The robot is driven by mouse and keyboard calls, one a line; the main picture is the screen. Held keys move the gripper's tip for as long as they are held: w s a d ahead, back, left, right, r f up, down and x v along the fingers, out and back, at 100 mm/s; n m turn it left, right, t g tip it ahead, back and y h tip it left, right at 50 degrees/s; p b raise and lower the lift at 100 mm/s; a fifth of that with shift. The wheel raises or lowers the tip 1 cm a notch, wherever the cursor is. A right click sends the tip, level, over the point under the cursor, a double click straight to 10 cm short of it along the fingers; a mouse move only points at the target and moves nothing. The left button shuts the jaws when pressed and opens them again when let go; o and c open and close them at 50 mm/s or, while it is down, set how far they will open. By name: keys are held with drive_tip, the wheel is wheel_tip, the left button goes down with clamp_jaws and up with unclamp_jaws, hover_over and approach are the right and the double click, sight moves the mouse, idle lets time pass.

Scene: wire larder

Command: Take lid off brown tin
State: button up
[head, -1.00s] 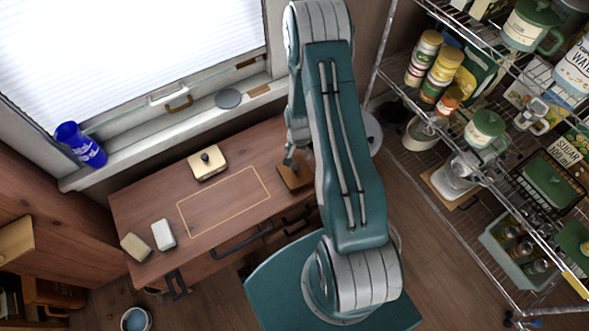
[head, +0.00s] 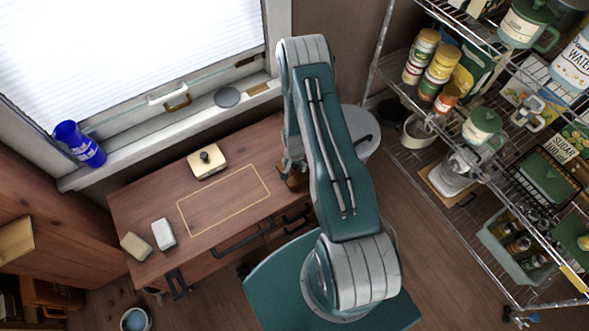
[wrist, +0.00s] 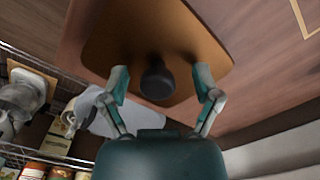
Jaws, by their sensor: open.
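The brown tin (head: 290,184) stands on the right end of the wooden desk, mostly hidden behind my arm in the head view. In the wrist view its brown lid (wrist: 190,40) fills the upper middle, with a dark round knob (wrist: 157,82) on it. My gripper (wrist: 162,78) is open, one finger on each side of the knob, with gaps showing between the fingers and the knob. In the head view my gripper (head: 292,165) is just above the tin, its fingers hard to make out.
A cream tin with a dark knob (head: 207,161) stands at the back of the desk (head: 150,205). A thin outlined rectangle (head: 223,201) on the desk is empty. Two small blocks, white (head: 163,234) and tan (head: 136,246), lie front left. A loaded wire shelf (head: 425,185) stands at right.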

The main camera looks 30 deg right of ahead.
drive_tip(key=shift+d, duration=0.1)
clamp_jaws()
drive_tip(key=shift+r, duration=0.1)
